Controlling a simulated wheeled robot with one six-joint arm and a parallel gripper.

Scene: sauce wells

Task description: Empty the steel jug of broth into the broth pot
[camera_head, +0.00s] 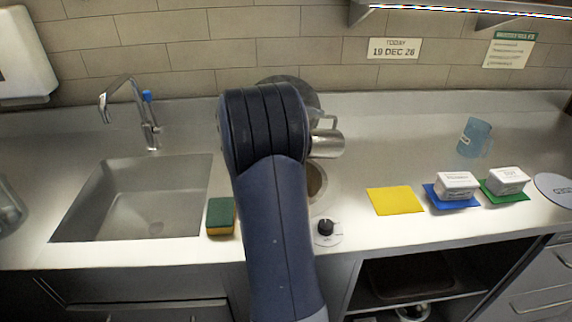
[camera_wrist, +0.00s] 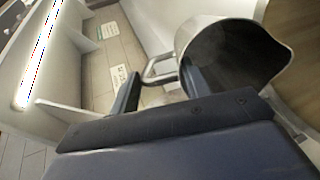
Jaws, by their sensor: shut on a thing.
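The steel jug (camera_head: 327,144) is held in the air just right of my arm in the head view, tipped well over onto its side. In the wrist view the jug (camera_wrist: 215,35) is large, with its mouth toward me and a dark interior; I see no liquid in it and no stream. My gripper (camera_wrist: 140,88) is shut on the jug at its handle (camera_wrist: 160,70); my arm hides it in the head view. A round well with a brown inside (camera_head: 316,182), apparently the broth pot, sits below the jug, mostly hidden by my arm. A brown surface (camera_wrist: 297,45) shows beside the jug's mouth.
A black knob (camera_head: 325,227) sits in front of the pot. A yellow mat (camera_head: 395,201), two white tubs (camera_head: 457,184) (camera_head: 507,180) on coloured mats and a blue jug (camera_head: 474,137) stand right. A sponge (camera_head: 221,216) and sink (camera_head: 140,200) are left. A grey round thing (camera_head: 308,92) is behind my arm.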

